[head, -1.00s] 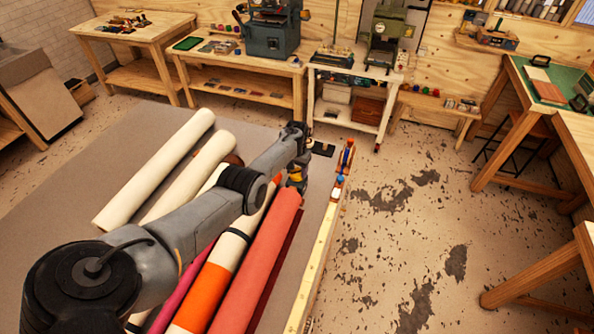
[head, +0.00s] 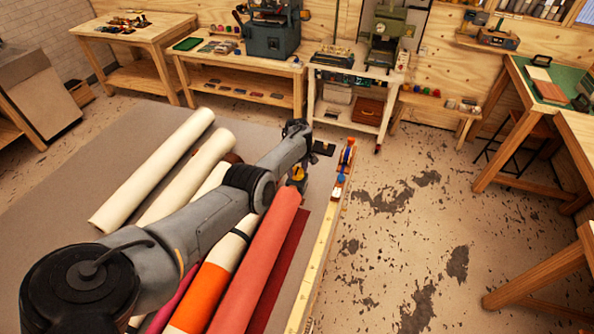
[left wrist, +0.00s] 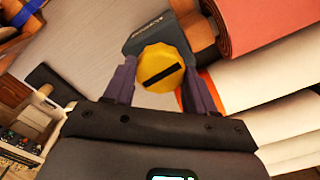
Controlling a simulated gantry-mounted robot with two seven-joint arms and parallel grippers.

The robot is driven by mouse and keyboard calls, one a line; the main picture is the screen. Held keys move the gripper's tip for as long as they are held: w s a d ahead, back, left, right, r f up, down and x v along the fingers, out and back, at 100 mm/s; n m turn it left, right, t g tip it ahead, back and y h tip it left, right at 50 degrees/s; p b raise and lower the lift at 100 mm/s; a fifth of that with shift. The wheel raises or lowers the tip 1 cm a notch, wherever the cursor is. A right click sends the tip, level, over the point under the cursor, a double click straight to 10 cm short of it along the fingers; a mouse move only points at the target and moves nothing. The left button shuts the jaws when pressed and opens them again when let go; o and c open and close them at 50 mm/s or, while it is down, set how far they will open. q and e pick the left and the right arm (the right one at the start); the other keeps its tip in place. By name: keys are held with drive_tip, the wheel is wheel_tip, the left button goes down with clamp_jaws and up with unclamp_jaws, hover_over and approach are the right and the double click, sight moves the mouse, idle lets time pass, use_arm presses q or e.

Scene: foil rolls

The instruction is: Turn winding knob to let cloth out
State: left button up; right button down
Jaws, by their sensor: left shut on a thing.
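The winding knob (left wrist: 161,69) is yellow, with a black slot across its face. In the left wrist view it sits between the two fingers of my left gripper (left wrist: 162,84), which are shut on it. In the head view a little of the yellow knob (head: 297,174) shows under the end of my left arm, by the far end of the salmon-pink roll (head: 258,258). A dark red strip (head: 281,268) lies along the roll's right side. The roll's end also shows in the left wrist view (left wrist: 258,25). My right gripper is not in view.
Cream rolls (head: 152,170) and an orange-and-white roll (head: 206,296) lie to the left on the grey table (head: 60,215). A wooden strip (head: 322,250) runs along the right edge, with small coloured items (head: 345,165) at its far end. The floor to the right is open.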

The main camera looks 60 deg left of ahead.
use_arm(q)
drive_tip(key=n+b, duration=0.1)
drive_tip(key=n, duration=0.3)
drive_tip(key=shift+n+b, duration=0.3)
drive_tip(key=shift+b, duration=0.1)
drive_tip(key=n+b, duration=0.1)
drive_tip(key=n, duration=0.2)
drive_tip(key=shift+n+b, duration=0.4)
drive_tip(key=n+b, duration=0.3)
drive_tip(key=n, duration=0.2)
drive_tip(key=shift+f, duration=0.1)
drive_tip(key=shift+n+b, duration=0.85)
drive_tip(key=shift+n, duration=0.95)
drive_tip(key=o, duration=1)
drive_tip(key=shift+o, duration=0.2)
